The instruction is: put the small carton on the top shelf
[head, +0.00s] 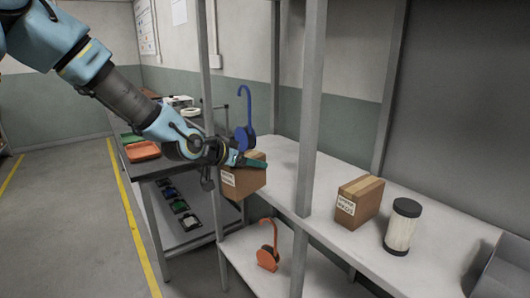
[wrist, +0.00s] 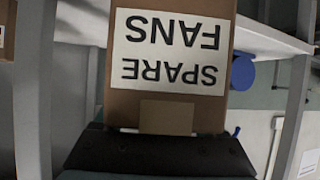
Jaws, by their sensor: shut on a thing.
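My gripper (head: 252,162) is shut on a brown carton (head: 240,184) with a white label. In the wrist view the carton (wrist: 168,60) fills the middle, its label reading "SPARE FANS" upside down, above the dark gripper (wrist: 160,150). The carton is at the left front edge of the white upper shelf (head: 330,235), near a grey post. Whether it touches the shelf is unclear. A second labelled brown carton (head: 361,203) stands on that shelf, right of the middle post.
A white filter with black ends (head: 401,226) and a blue hook-shaped object (head: 245,125) stand on the upper shelf. An orange one (head: 268,246) is on the lower shelf. Grey posts (head: 311,110) rise at the front. A side bench holds an orange tray (head: 142,151).

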